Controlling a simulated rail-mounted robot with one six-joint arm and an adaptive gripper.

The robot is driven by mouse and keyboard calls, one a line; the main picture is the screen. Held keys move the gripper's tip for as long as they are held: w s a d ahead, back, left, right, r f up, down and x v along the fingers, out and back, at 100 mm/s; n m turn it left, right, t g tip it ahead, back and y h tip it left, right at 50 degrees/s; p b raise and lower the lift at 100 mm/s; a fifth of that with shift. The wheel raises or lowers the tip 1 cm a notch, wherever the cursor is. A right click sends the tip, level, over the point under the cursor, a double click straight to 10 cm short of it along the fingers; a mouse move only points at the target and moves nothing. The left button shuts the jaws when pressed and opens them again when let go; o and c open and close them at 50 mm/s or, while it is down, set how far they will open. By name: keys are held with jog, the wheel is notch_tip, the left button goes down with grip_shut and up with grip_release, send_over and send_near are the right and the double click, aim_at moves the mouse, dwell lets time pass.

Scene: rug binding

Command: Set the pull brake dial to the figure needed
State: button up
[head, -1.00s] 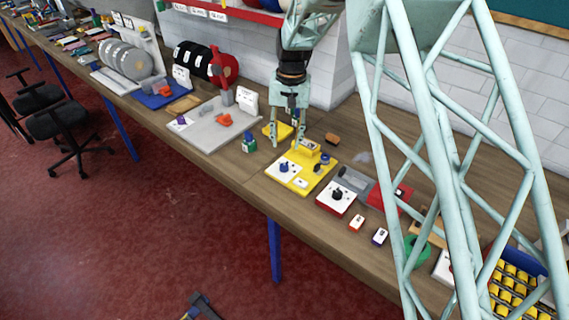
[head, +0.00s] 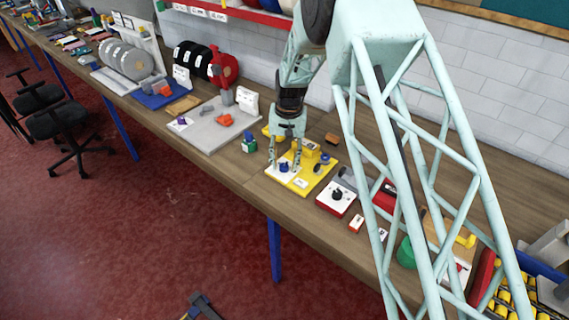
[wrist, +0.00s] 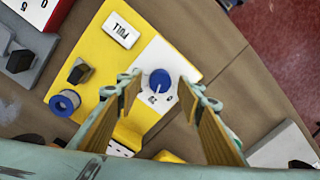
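A blue dial (wrist: 160,80) on a white plate (wrist: 146,60) shows between my fingertips in the wrist view. A dark pointer mark is on its cap, and small figures on the plate are too blurred to read surely. The plate sits on a yellow board (wrist: 95,55), which also shows in the head view (head: 310,183) with the blue dial (head: 284,167). In the head view, my gripper (head: 285,165) is over the board's left part.
A blue spool (wrist: 65,102) and a black knob (wrist: 79,71) stand on the board. A white unit with a black knob (head: 336,197) is right of the board. Bare bench lies in front.

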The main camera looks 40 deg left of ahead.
jog(key=shift+f, duration=0.2)
jog(key=c, duration=0.9)
jog(key=shift+n, duration=0.3)
jog(key=n+b, duration=0.2)
jog(key=n, duration=0.1)
jog(key=shift+n+b, duration=0.6)
jog(key=shift+n, duration=2.1)
